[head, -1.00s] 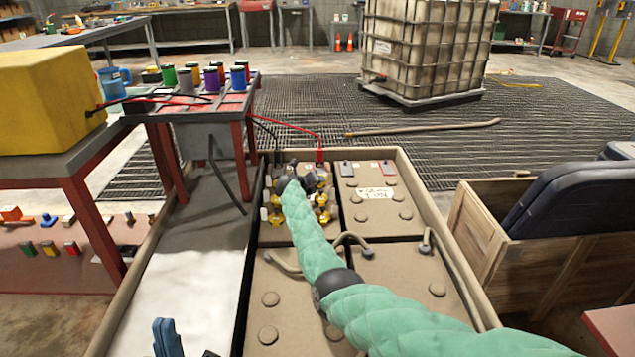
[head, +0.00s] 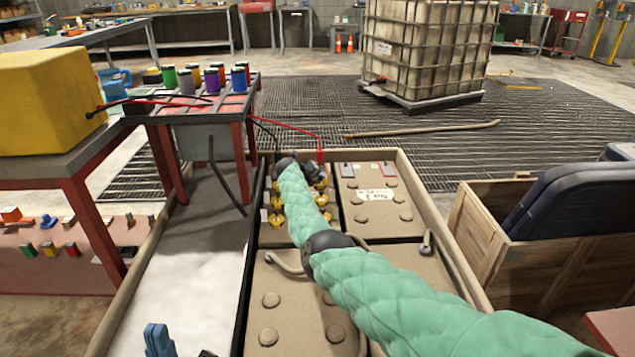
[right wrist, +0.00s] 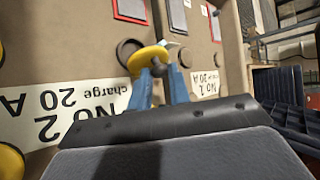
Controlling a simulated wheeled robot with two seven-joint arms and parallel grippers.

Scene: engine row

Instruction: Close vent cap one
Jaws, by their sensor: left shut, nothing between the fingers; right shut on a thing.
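In the right wrist view, my right gripper (right wrist: 160,74) has its blue fingers shut on a yellow vent cap (right wrist: 147,56). The cap is held tilted beside a dark round vent opening (right wrist: 129,49) and partly overlaps it; I cannot tell whether they touch. In the head view, my right arm reaches over the far left battery, where other yellow caps (head: 277,218) show; the arm hides part of that battery and the held cap. My left gripper (head: 158,338) is shut and empty at the bottom left, above the tray's pale floor.
Labels reading No 2 (right wrist: 75,117) and No 1 (right wrist: 204,84) lie on the battery tops. The far right battery (head: 385,222) stands beside the tray's raised rim (head: 424,182). Red and black cables run from the left table. A wooden crate (head: 520,275) stands at the right.

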